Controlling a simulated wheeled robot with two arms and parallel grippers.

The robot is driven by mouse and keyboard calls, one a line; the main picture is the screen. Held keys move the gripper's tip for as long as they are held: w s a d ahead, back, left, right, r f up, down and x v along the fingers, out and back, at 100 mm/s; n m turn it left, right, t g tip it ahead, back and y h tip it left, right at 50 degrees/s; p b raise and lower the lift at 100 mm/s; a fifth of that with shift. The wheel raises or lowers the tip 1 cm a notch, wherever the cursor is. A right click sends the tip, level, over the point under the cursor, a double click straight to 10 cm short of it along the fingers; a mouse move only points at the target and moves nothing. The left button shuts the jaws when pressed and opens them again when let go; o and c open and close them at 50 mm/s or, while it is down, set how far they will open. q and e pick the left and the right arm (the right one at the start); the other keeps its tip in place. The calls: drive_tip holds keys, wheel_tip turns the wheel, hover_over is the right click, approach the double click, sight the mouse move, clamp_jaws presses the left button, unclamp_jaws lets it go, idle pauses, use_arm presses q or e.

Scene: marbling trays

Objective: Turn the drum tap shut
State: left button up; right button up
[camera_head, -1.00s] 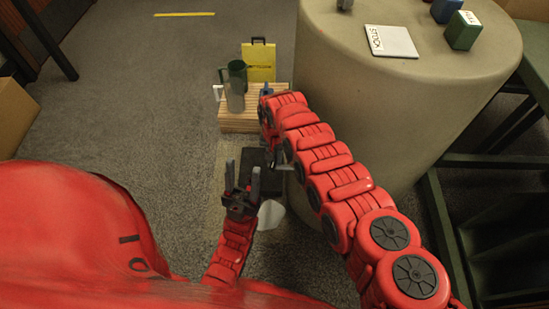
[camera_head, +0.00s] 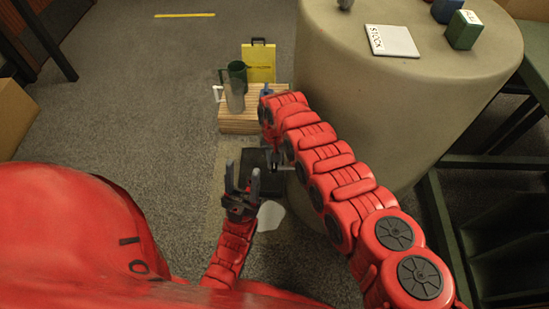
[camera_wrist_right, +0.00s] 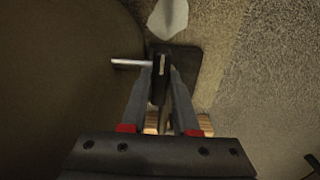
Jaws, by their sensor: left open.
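The drum (camera_head: 345,60) is the large beige cylinder right of centre in the head view, filling the left side of the right wrist view. A pale metal tap pipe (camera_wrist_right: 128,63) sticks out of it. The tap's dark upright handle (camera_wrist_right: 160,75) stands at the pipe's end, between my right gripper's fingers (camera_wrist_right: 160,88). Both fingers lie close along its sides with no clear gap. In the head view the handle and right fingertips are mostly hidden by my right arm. My left gripper (camera_head: 242,185) is open and empty, left of the drum, over the floor.
A black slab (camera_head: 252,162) and a whitish patch (camera_head: 270,214) lie on the floor by the drum. A wooden stand (camera_head: 238,124) holds a grey-green jug (camera_head: 235,98). A yellow sign (camera_head: 261,64) stands behind. A card (camera_head: 392,41) and blocks lie on the drum.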

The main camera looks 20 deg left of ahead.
drive_tip(key=o, duration=0.3)
drive_tip(key=shift+o, duration=0.2)
drive_tip(key=shift+r, duration=0.1)
drive_tip(key=shift+r+p, duration=0.35)
wheel_tip(320, 180, up, 6)
drive_tip(key=p, duration=0.3)
drive_tip(key=shift+w+f, duration=0.15)
drive_tip(key=shift+f, duration=0.05)
wheel_tip(320, 180, up, 11)
drive_tip(key=p, duration=0.3)
drive_tip(key=shift+p, duration=0.3)
drive_tip(key=shift+s+f, duration=0.1)
drive_tip(key=shift+s, duration=0.1)
